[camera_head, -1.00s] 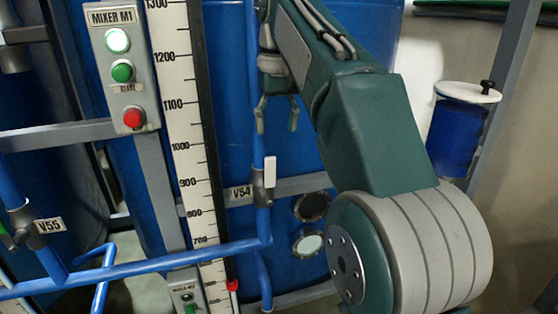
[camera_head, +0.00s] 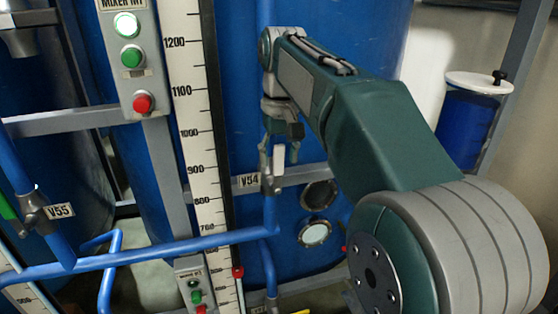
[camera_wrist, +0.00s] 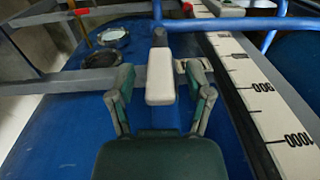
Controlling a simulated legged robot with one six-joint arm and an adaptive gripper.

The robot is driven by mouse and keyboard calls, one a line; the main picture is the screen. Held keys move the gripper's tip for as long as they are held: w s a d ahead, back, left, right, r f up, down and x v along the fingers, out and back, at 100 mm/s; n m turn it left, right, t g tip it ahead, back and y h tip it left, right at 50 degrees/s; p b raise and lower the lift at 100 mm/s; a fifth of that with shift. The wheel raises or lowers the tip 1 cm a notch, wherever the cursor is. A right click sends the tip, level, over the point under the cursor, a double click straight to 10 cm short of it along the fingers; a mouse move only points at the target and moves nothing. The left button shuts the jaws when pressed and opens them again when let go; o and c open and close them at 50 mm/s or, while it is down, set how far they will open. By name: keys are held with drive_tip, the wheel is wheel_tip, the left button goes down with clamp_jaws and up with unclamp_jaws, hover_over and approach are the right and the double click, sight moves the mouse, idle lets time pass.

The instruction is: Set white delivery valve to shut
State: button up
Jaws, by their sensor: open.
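The white valve handle (camera_head: 278,160) belongs to the valve labelled V54 (camera_head: 249,181) on a vertical blue pipe. In the head view the handle stands upright, in line with the pipe. In the wrist view the white handle (camera_wrist: 160,78) points toward me between my fingers. My gripper (camera_head: 279,150) is open around the handle, with one finger on each side. In the wrist view, gaps show between the handle and both fingers of my gripper (camera_wrist: 162,92). The valve body is partly hidden behind the handle.
A level scale (camera_head: 196,130) and the mixer button panel (camera_head: 130,60) stand left of the valve. A grey rail (camera_head: 310,172) crosses behind it, in front of a large blue tank (camera_head: 240,90). Valve V55 (camera_head: 38,212) is at the left. A blue pipe (camera_head: 170,253) runs below.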

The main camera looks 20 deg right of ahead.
drive_tip(key=shift+a+f, duration=0.3)
drive_tip(key=shift+f, duration=0.35)
drive_tip(key=shift+d, duration=0.3)
clamp_jaws()
drive_tip(key=shift+a, duration=0.1)
